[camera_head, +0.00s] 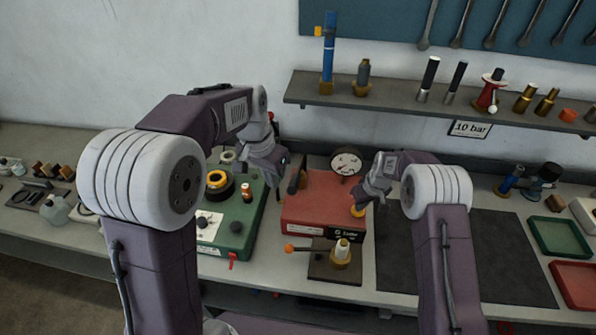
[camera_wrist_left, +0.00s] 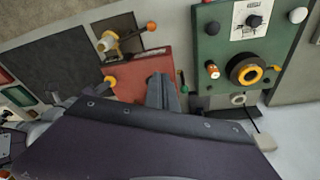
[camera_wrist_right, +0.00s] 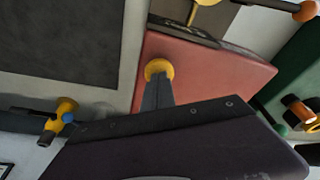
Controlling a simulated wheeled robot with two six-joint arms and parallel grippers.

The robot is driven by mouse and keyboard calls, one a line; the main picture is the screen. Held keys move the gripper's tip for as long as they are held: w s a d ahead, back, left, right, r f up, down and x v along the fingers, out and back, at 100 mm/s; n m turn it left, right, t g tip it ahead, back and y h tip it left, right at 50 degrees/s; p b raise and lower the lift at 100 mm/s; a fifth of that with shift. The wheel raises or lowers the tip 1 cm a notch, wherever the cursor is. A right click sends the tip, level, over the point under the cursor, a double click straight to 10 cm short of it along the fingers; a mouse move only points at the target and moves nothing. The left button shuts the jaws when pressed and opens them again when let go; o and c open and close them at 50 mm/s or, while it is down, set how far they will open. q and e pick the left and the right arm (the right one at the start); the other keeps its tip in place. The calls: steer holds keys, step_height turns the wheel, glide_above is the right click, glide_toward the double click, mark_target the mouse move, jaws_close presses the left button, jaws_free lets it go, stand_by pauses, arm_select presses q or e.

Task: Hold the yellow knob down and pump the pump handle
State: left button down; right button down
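The yellow knob (camera_head: 357,211) sits at the right side of the red box (camera_head: 318,192); it also shows in the right wrist view (camera_wrist_right: 158,68). My right gripper (camera_head: 362,201) looks shut, with its fingertips at the knob, overlapping its edge; whether they press it is unclear. My left gripper (camera_head: 280,172) is over the left back of the red box, its fingers close together and seemingly empty. A dark upright handle (camera_head: 297,178) stands close to it. An orange-ended lever (camera_head: 291,248) reaches left from a brass fitting; I cannot tell which is the pump handle.
A round gauge (camera_head: 346,162) stands behind the red box. A green box (camera_head: 234,222) with a black and yellow dial is at its left. A dark mat (camera_head: 500,255) lies at the right, mostly clear. A shelf (camera_head: 400,98) with fittings hangs above.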

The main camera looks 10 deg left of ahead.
arm_select(q)
glide_toward(294, 182)
step_height(294, 182, up, 2)
steer(key=s+a, duration=0.1)
steer(key=shift+w+d+f+m, duration=0.15)
steer(key=shift+w+f+m, duration=0.05)
steer(key=shift+f, duration=0.4)
steer(key=shift+w+d+f+m, duration=0.15)
steer(key=shift+d+f+m, duration=0.05)
steer(key=shift+f, duration=0.4)
steer(key=shift+w+d+f, duration=0.1)
steer(key=shift+w+f, duration=0.15)
steer(key=shift+f, duration=0.7)
steer(key=shift+w+d+f, duration=0.1)
steer(key=shift+w+f, duration=0.15)
steer(key=shift+f, duration=0.75)
steer(key=shift+w+d+f, duration=0.1)
steer(key=shift+w+f, duration=0.1)
steer(key=shift+f, duration=0.75)
